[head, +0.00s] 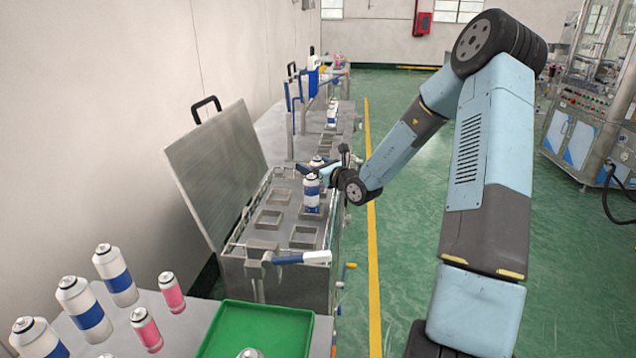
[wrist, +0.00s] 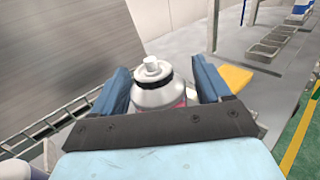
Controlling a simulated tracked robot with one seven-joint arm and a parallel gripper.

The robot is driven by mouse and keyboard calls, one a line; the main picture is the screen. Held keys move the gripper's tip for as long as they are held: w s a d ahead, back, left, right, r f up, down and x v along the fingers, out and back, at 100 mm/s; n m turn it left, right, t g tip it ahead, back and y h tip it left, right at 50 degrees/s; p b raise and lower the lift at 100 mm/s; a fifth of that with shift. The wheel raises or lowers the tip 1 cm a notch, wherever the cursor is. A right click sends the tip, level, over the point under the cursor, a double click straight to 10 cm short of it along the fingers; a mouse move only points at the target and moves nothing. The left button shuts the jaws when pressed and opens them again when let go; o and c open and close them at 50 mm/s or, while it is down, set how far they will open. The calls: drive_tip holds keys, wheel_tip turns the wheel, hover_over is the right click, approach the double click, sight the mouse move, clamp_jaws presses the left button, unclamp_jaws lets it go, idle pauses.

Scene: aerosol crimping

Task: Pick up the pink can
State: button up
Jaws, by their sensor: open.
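My gripper (wrist: 166,88) is open, with one blue finger on each side of a can (wrist: 158,86). The can has a silvery top, a white cap and a dark ring. A sliver of pink shows low on its side; most of its body is hidden by my gripper. I cannot tell whether the fingers touch it. In the head view my gripper (head: 328,174) is over the open metal machine, just behind a blue and white can (head: 312,194). Two pink cans (head: 171,292) (head: 146,330) stand on the near table at the lower left.
The machine's lid (head: 218,160) stands raised on its left side. Several empty square holders (head: 265,220) lie on its top. A blue-handled lever (head: 300,258) sticks out at the front. A green tray (head: 240,335) and several blue and white cans (head: 84,308) are on the near table.

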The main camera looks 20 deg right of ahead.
clamp_jaws()
idle(0.7)
